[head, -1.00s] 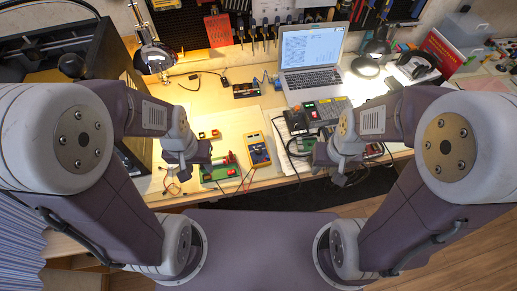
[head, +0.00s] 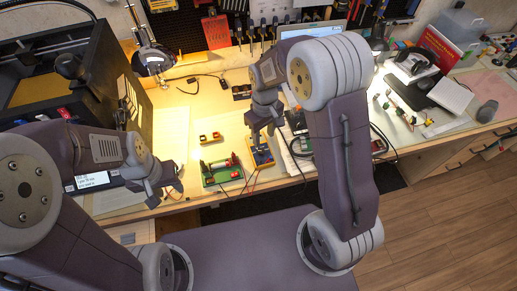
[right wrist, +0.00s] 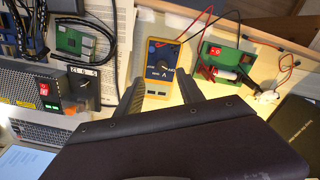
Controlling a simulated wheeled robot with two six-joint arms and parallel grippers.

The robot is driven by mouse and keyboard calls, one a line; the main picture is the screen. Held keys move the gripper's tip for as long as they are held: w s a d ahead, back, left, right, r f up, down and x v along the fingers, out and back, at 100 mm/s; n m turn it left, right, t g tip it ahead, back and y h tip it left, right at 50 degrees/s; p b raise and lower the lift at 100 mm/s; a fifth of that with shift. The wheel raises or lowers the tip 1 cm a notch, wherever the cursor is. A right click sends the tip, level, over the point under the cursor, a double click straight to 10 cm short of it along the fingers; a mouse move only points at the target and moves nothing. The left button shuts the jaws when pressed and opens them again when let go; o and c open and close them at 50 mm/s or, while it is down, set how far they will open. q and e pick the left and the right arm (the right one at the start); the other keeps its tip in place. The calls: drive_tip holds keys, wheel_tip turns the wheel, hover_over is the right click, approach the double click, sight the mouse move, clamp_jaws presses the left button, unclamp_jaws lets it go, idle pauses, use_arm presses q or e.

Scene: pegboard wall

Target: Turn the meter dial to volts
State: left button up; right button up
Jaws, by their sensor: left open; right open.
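The yellow multimeter (head: 262,158) lies on the bench, partly hidden under my right gripper (head: 262,128) in the head view. In the right wrist view the meter (right wrist: 147,82) shows its dark face, with leads plugged in at its top end. Its dial (right wrist: 160,70) sits on that face; its pointer is too small to read. My right gripper's open fingers (right wrist: 160,92) stand either side of the meter's lower part, holding nothing. I cannot tell their height above it. My left gripper (head: 152,194) is open and empty at the bench's front left, away from the meter.
A green board (head: 222,172) with red parts sits just left of the meter, joined to it by red and black leads. A grey power unit (right wrist: 35,90) with red and green switches stands on the meter's other side. A laptop (head: 312,29) is behind my right arm.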

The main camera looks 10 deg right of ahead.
sight(262, 151)
drive_tip(key=f, duration=0.8)
drive_tip(key=shift+a+f+b, duration=0.2)
drive_tip(key=shift+b, duration=0.1)
drive_tip(key=shift+w+a, duration=0.1)
drive_tip(key=shift+c, duration=0.4)
clamp_jaws()
